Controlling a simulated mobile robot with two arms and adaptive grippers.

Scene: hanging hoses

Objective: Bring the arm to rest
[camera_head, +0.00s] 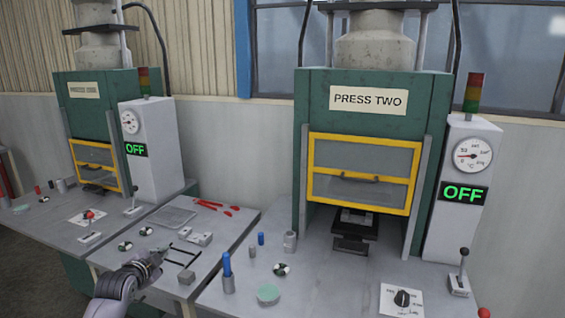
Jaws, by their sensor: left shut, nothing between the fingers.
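My left arm (115,292) comes in from the lower left. Its gripper (156,260) is shut and empty, over the front part of the middle table (215,262). A dark forked piece (182,257) shows just right of the fingers; I cannot tell whether they touch it. The gripper hides part of the table top under it. My right gripper is not in view.
Press two (367,99) stands at the right, its yellow-framed guard (362,172) above a dark die. Its control box (462,190) reads OFF. Another press (92,115) stands at the left.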

